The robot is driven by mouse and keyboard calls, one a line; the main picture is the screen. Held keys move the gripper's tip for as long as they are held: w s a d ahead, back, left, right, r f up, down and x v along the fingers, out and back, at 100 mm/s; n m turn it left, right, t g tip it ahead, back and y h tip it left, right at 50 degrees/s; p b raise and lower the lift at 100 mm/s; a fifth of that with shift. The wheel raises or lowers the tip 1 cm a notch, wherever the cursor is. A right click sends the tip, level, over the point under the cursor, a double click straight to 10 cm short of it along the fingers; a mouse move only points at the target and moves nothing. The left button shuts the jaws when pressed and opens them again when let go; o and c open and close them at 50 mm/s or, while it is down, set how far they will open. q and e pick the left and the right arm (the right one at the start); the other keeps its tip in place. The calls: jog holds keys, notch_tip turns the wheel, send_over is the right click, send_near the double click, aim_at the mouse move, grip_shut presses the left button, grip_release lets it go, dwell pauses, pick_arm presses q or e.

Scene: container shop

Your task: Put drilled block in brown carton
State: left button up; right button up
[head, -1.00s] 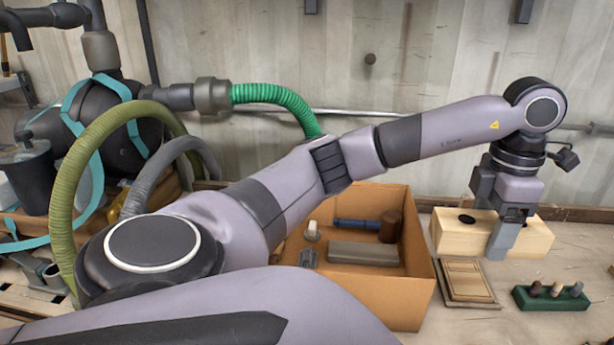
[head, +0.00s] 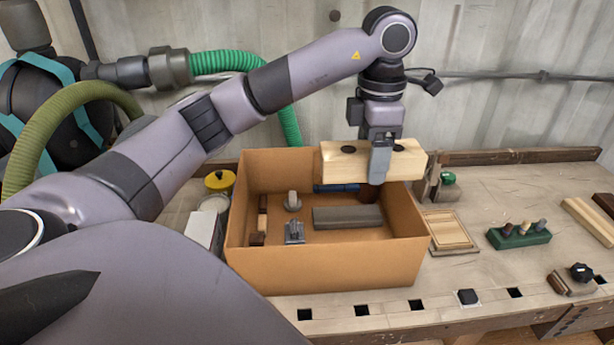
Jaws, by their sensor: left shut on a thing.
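The drilled block (head: 338,167) is a pale wooden block with dark round holes in its top. My left gripper (head: 380,165) is shut on it, with one finger showing across its near face. The block is held in the air above the back right part of the brown carton (head: 330,268). The carton is open at the top and stands on the bench. Inside it are a grey bar (head: 347,217), a blue item (head: 338,187), a dark brown cylinder (head: 370,191) partly hidden below the block, and several small parts. My right gripper is not in view.
A wooden panel (head: 449,231) lies right of the carton, and a green holder with pegs (head: 519,236) stands farther right. A yellow-lidded tin (head: 219,181) and a white box (head: 204,230) stand left of the carton. The bench between panel and back ledge is mostly clear.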

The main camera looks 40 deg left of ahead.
pick_arm(q)
notch_tip(320, 180, down, 20)
jog(key=shift+r, duration=0.1)
dwell(0.5)
jog(key=shift+f+b, duration=0.3)
jog(key=shift+f, duration=0.35)
jog(key=o, duration=1.3)
jog(key=shift+r+p, duration=0.55)
jog(key=shift+r, duration=0.05)
notch_tip(320, 180, up, 12)
jog(key=shift+r+b, duration=0.1)
jog(key=shift+b, duration=0.45)
